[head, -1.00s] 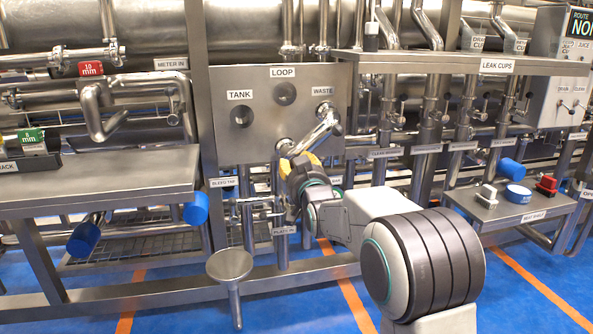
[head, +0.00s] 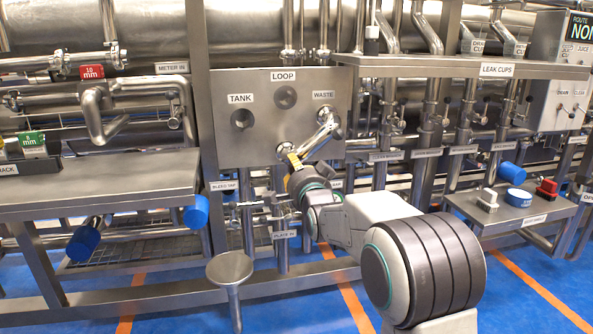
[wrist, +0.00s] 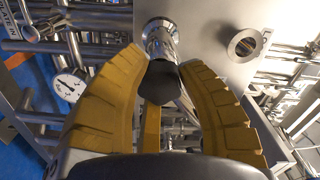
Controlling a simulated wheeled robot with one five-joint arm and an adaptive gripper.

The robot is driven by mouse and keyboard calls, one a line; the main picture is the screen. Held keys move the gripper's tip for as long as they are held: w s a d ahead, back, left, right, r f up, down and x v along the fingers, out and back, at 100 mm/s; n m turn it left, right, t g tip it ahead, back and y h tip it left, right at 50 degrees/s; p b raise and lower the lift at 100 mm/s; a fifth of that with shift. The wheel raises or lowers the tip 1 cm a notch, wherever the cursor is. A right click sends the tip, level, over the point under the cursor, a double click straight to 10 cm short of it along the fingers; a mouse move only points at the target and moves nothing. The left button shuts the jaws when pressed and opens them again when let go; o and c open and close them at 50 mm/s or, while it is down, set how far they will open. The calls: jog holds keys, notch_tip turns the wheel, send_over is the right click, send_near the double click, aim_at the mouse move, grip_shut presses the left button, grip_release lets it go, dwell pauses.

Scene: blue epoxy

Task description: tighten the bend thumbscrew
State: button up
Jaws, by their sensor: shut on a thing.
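The bend (head: 320,133) is a shiny curved pipe on the steel panel (head: 262,140), running from the WASTE port down and left. In the wrist view its chrome end (wrist: 160,38) carries a dark faceted knob (wrist: 162,82), which looks like the thumbscrew. My gripper (wrist: 163,68) is shut on this knob, with yellow fingers on both sides of it. In the head view my gripper (head: 293,163) is at the bend's lower end, and the knob is hidden there. The TANK port (head: 242,119) and LOOP port (head: 285,97) are open holes.
A bench (head: 515,212) at right holds a white brush-like item (head: 487,200), a blue round item (head: 518,197) and a red-topped item (head: 546,188). Pipes and valves crowd behind my arm.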

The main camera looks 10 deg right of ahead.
jog(key=m, duration=0.4)
jog(key=shift+d+r+m, duration=0.2)
jog(key=shift+r+m, duration=0.1)
jog(key=shift+m, duration=0.1)
jog(key=m, duration=0.4)
jog(key=shift+f+m, duration=0.1)
jog(key=shift+m, duration=0.2)
jog(key=m, duration=0.6)
jog(key=shift+f, duration=0.25)
jog(key=shift+f+m, duration=0.2)
jog(key=shift+m, duration=1)
jog(key=shift+f, duration=0.2)
jog(key=o, duration=1.1)
jog(key=shift+o, duration=0.4)
jog(key=shift+r, duration=0.15)
jog(key=shift+a, duration=0.1)
